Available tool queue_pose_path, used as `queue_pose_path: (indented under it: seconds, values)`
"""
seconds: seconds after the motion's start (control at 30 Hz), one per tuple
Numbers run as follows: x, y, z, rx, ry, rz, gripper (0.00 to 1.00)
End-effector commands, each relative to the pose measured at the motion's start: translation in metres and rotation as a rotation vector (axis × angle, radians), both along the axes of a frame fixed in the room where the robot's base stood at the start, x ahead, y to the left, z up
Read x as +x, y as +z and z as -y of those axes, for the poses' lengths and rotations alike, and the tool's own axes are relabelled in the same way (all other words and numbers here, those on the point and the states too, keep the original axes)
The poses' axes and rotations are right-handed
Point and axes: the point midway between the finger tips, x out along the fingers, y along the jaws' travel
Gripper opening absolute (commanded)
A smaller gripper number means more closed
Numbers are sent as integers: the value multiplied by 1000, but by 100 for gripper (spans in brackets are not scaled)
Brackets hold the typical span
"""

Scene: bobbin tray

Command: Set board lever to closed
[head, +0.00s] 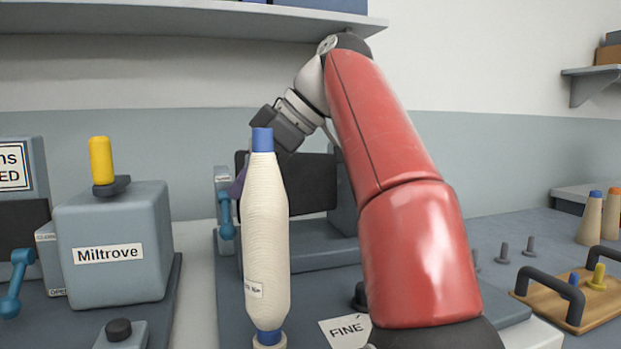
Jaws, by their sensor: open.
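Two blue levers are in the head view. The left lever (18,285) hangs downward beside a grey plate (47,258) with a CLOSED label at the top and an OPEN label at the bottom. A second blue lever (227,218) also points down, on a grey unit (222,182) just left of the bobbin; its small label is too small to read. My gripper (284,127) is behind the top of the large cream bobbin. Its fingers are mostly hidden there; it is open. I see nothing held in it.
The cream bobbin (265,230) stands upright in front. A grey Miltrove box (112,245) with a yellow knob (101,160) stands between the levers. A wooden tray (545,306) with dark handles is at right, with cones (592,218) behind. A shelf (180,18) hangs above.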

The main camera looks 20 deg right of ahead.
Motion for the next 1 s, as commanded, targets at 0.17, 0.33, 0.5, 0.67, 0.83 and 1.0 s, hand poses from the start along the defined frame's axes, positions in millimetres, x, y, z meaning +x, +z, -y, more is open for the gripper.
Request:
queue_pose_path:
  seconds: [0.17,0.33,0.5,0.67,0.83,1.0]
  values:
    - [-22,-2,44,0,-11,-1,56]
    - [-42,-2,82,0,-10,-1,56]
    - [-47,0,92,2,-6,0,56]
    - [-52,0,100,2,-6,0,56]
    - [-54,-1,103,0,-2,0,56]
    - [-55,-1,104,-1,-2,0,56]
